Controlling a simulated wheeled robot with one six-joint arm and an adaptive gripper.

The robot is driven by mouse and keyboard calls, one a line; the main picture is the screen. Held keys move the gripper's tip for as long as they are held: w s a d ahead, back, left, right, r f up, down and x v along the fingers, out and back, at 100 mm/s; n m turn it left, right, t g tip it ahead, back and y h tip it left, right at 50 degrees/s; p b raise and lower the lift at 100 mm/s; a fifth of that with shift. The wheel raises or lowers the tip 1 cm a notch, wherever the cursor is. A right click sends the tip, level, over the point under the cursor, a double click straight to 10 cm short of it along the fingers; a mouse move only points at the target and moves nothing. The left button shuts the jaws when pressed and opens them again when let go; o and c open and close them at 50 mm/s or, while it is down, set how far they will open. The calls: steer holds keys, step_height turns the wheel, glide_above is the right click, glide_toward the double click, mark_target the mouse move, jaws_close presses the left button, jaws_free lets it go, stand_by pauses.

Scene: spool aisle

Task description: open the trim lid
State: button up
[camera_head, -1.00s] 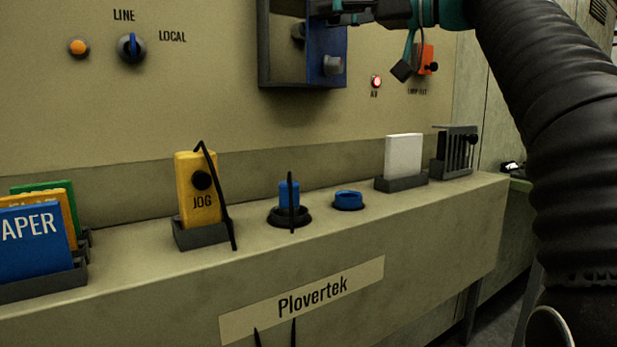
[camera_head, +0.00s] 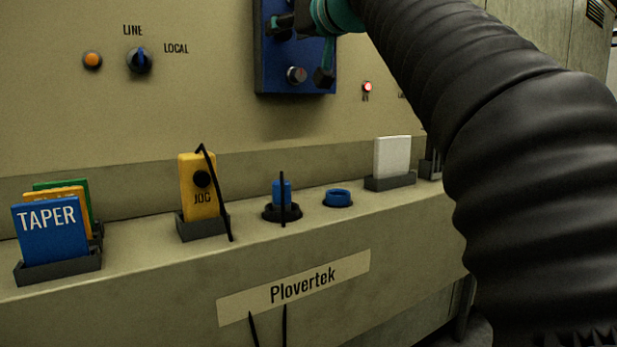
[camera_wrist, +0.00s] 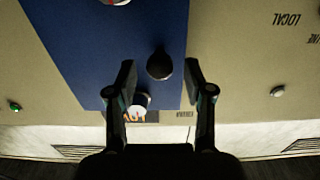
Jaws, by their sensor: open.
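The blue panel (camera_head: 266,60) hangs on the beige wall at the top of the head view and fills much of the upper left of the wrist view (camera_wrist: 85,45). It bears a grey round knob (camera_head: 297,75). In the wrist view a dark round knob (camera_wrist: 160,65) appears between the fingers, and a white knob (camera_wrist: 140,101) appears beside the left finger. My gripper (camera_head: 302,50) is open in front of the panel; in the wrist view (camera_wrist: 158,78) its fingers are apart, with nothing visibly clamped. I cannot make out a separate trim lid; the panel's top is out of the head view.
A red lamp (camera_head: 367,87) is right of the panel. The LINE/LOCAL switch (camera_head: 139,60) and orange button (camera_head: 92,60) are left. The ledge below holds a yellow JOG card (camera_head: 197,180), blue TAPER card (camera_head: 48,238), blue knobs and a white card (camera_head: 392,157).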

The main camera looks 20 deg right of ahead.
steer(key=b+v, duration=0.2)
steer(key=v, duration=1)
step_height(320, 180, down, 25)
steer(key=s+a+m+g+h+p, duration=0.1)
steer(key=s+m+g+h+p, duration=0.1)
steer(key=g, duration=0.4)
steer(key=shift+s+a+m+h+p, duration=0.4)
steer(key=shift+m+p, duration=0.2)
steer(key=shift+p, duration=0.25)
steer(key=shift+d+f, duration=0.1)
